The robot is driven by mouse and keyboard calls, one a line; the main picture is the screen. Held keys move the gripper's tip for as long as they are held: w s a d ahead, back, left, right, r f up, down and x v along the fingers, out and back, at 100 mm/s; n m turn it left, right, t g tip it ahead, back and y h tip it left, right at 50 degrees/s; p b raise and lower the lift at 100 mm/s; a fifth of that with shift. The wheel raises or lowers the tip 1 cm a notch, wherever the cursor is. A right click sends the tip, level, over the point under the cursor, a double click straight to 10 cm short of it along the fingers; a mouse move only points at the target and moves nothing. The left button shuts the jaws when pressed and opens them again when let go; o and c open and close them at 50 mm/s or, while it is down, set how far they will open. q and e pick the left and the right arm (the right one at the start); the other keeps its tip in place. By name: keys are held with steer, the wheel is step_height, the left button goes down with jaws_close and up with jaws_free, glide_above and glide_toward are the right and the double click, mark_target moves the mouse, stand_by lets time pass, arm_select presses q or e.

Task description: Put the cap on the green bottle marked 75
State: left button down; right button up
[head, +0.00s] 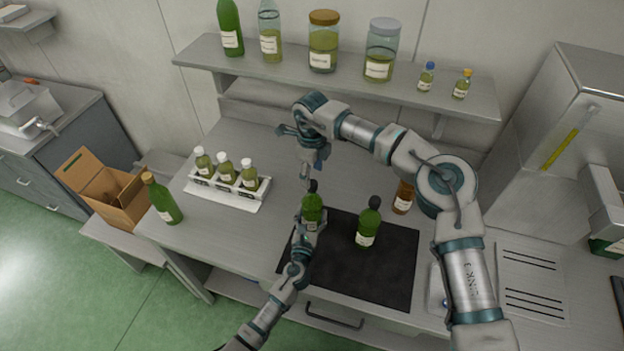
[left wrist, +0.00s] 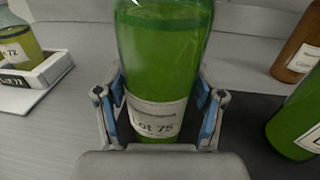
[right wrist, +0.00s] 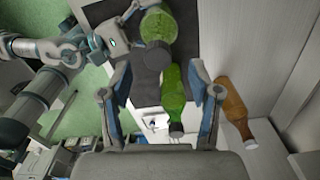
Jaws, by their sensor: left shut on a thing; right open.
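The green bottle marked 75 (head: 312,209) stands upright at the left edge of the dark mat. Its label reads Lot 75 in the left wrist view (left wrist: 155,118). My left gripper (head: 309,226) is shut around its body; the blue pads show on both sides. A dark cap (head: 313,186) is at the top of this bottle; it also shows at the mouth in the right wrist view (right wrist: 153,57). I cannot tell how firmly it sits. My right gripper (head: 310,168) is open above the bottle, its fingers apart from the cap.
Another green bottle with a dark top (head: 368,226) stands on the mat (head: 345,275), and a brown bottle (head: 403,197) behind it. A white rack (head: 228,196) with small bottles is left. A green bottle (head: 162,200) stands near the left table edge. A shelf (head: 300,75) holds jars above.

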step_height(320, 180, up, 8)
steer(key=shift+w, duration=0.1)
arm_select(q)
steer(key=shift+c, duration=0.3)
jaws_free()
steer(key=v, duration=1.2)
steer(key=shift+f, duration=0.1)
